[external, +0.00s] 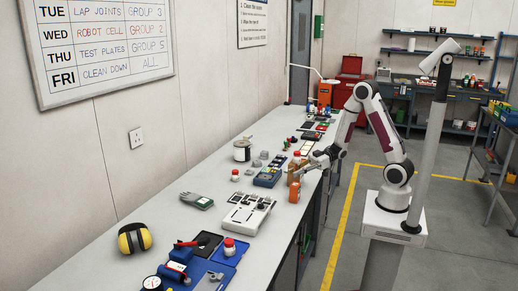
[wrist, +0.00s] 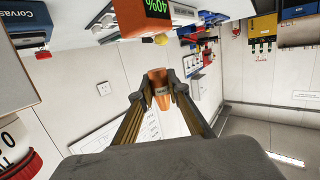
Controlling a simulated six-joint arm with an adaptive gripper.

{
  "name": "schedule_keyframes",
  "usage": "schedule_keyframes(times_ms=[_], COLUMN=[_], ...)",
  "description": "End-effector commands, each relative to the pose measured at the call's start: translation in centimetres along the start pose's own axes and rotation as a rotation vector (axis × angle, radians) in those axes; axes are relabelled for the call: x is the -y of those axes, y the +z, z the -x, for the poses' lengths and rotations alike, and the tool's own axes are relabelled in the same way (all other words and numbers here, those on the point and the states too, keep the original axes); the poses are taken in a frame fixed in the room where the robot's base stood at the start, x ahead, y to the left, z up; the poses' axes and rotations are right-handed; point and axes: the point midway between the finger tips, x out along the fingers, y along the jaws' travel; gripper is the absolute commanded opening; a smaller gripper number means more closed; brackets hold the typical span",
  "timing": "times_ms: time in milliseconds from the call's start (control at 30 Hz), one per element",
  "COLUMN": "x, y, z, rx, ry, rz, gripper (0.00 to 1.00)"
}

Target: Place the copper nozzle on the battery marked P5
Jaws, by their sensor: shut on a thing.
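My gripper (wrist: 160,92) is shut on the copper nozzle (wrist: 160,80), a tapered orange-brown piece held between its two fingertips. In the external view my gripper (external: 300,173) hangs over the bench's right edge, and the nozzle is too small to make out there. An orange block with a green "40%" display (wrist: 140,15) shows at the top of the wrist view, apart from the nozzle; it may be a battery. In the external view an orange item (external: 294,192) stands on the bench just below my gripper. No P5 mark is legible in either view.
The bench (external: 215,230) is crowded. A blue meter (external: 267,177), a white box with knobs (external: 248,213), a red-capped jar (external: 229,246) and a pot (external: 242,151) stand on it.

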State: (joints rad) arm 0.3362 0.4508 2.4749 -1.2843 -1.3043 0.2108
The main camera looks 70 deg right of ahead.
Motion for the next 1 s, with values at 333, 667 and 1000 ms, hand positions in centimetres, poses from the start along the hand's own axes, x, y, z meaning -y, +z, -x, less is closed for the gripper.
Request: schedule_keyframes(times_ms=[333, 667, 1000], x=[0.0, 0.0, 0.0], y=[1.1, 3.6, 4.1], z=[-0.2, -0.7, -0.8], rx=[0.001, 0.001, 0.0], ry=[0.0, -0.001, 0.0], rz=[-0.003, -0.003, 0.0], gripper=[0.0, 0.0, 0.0])
